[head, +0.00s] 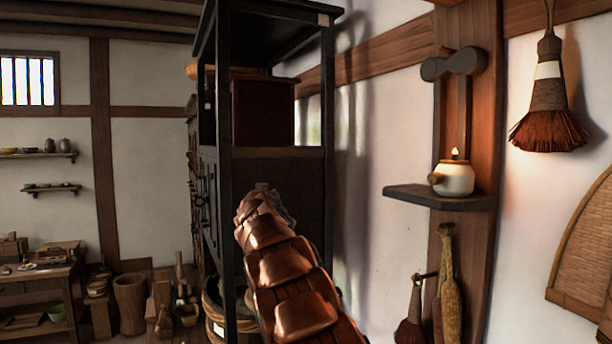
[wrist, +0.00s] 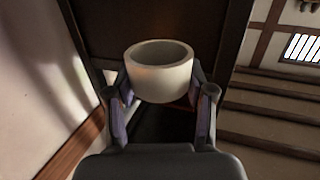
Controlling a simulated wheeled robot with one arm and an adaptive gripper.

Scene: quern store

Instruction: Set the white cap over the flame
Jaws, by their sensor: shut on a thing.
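The flame (head: 455,153) burns at the top of a small round white lamp (head: 457,180) with a brown knob on its left side. The lamp stands on a dark wall shelf (head: 412,196), right of centre in the head view. My gripper (wrist: 160,92) is shut on the white cap (wrist: 158,82), a short cup-like piece whose round opening faces up in the wrist view. In the head view my arm reaches up to the dark rack, left of and apart from the lamp. The cap is hidden there.
A tall black rack (head: 228,170) stands just beyond my arm. A dark rounded fixture (head: 453,64) juts out above the flame. A brush (head: 549,105) hangs to the right, and other brushes hang below the shelf. White wall lies between rack and shelf.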

